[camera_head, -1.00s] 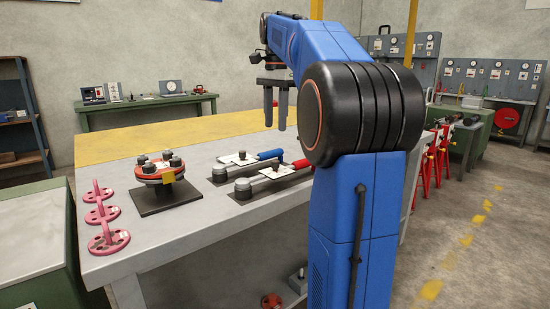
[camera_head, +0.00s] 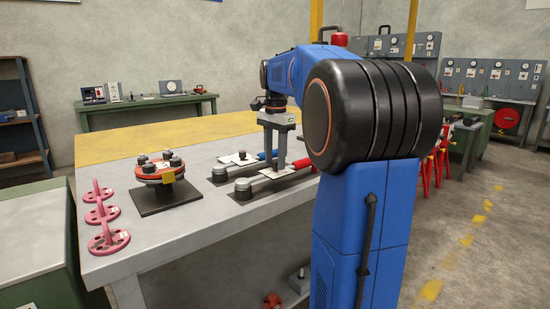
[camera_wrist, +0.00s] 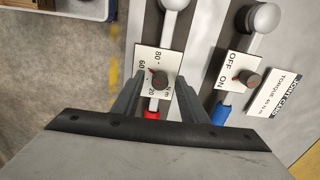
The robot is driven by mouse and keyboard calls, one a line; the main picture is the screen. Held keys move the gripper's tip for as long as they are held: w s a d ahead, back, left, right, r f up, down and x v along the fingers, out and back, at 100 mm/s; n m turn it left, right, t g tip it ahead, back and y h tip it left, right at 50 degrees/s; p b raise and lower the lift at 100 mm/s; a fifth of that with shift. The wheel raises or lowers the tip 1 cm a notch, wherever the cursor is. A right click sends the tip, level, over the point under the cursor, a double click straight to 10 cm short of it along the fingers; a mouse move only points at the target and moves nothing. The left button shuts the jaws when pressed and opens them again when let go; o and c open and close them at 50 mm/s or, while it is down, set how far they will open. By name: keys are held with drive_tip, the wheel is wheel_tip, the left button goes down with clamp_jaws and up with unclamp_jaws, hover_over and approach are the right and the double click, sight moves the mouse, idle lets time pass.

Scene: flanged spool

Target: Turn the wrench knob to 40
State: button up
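The wrench with the red handle (camera_head: 302,164) lies on the grey table. In the wrist view its white dial plate (camera_wrist: 148,61) shows 20, 60 and 80, and the 40 mark does not show. The dark round knob (camera_wrist: 160,82) sits on this plate, with a small red mark at its upper left, on the side of the 60. My gripper (camera_wrist: 159,84) points down over the plate, one finger on each side of the knob, with gaps visible between. It also shows in the head view (camera_head: 275,167). Whether the fingertips reach down to knob height is unclear.
A second wrench with a blue handle (camera_wrist: 222,113) lies alongside, with an ON/OFF knob (camera_wrist: 249,78). A card (camera_wrist: 273,91) reads torque 40 N·m. A flanged spool (camera_head: 160,171) on a dark base and several pink parts (camera_head: 108,238) stand to the left.

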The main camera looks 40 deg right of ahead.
drive_tip(key=shift+c, duration=0.3)
clamp_jaws()
drive_tip(key=n, duration=0.5)
drive_tip(key=shift+n, duration=2.4)
drive_tip(key=shift+o, duration=0.3)
unclamp_jaws()
